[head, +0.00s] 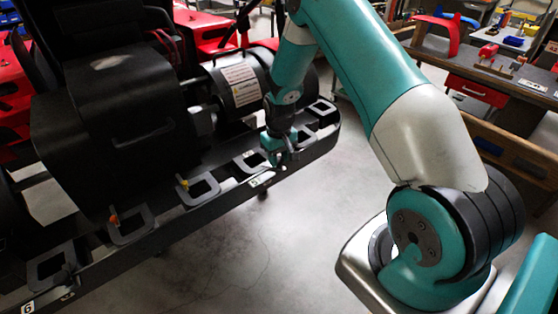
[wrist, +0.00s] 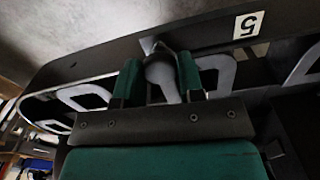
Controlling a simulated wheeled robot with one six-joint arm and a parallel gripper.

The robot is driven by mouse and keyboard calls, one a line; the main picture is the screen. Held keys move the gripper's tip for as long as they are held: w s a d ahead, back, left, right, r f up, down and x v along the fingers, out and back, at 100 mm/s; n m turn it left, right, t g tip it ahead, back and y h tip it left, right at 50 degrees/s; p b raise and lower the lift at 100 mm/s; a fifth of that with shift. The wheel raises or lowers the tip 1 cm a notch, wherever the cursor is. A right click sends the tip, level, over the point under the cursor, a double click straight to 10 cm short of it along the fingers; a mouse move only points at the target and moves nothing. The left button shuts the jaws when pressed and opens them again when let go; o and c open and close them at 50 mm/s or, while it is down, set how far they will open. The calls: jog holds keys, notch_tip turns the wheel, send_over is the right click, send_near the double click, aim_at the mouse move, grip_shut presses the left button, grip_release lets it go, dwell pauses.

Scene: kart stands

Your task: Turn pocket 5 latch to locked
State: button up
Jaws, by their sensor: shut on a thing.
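My gripper (head: 279,151) is at the kart's long black side rail (head: 160,225), low over the pocket row. In the wrist view, its two green fingers (wrist: 158,76) are shut on a grey latch handle (wrist: 163,70), one finger on each side. The number 5 label (wrist: 248,25) is on the rail to the right of the handle. A grey pocket frame (wrist: 218,70) shows just right of the fingers. In the head view, the gripper hides the latch, and a pale label (head: 262,179) shows beneath it. I cannot tell the latch's exact angle.
Other grey pocket frames (head: 200,190) line the rail, some with orange (head: 113,218) or yellow (head: 183,182) pieces. A black kart housing (head: 125,110) and a labelled cylinder (head: 238,82) stand behind. The floor (head: 230,250) in front is clear. A workbench (head: 500,75) stands at the right.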

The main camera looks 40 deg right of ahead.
aim_at(279, 158)
jog(key=m+b, duration=0.1)
jog(key=m, duration=0.2)
jog(key=shift+m, duration=0.4)
jog(key=shift+m+b, duration=0.65)
jog(key=shift+m, duration=1.25)
jog(key=o, duration=0.9)
notch_tip(279, 158, up, 18)
jog(key=b, duration=0.2)
jog(key=shift+f+b, duration=0.25)
jog(key=shift+b, duration=0.15)
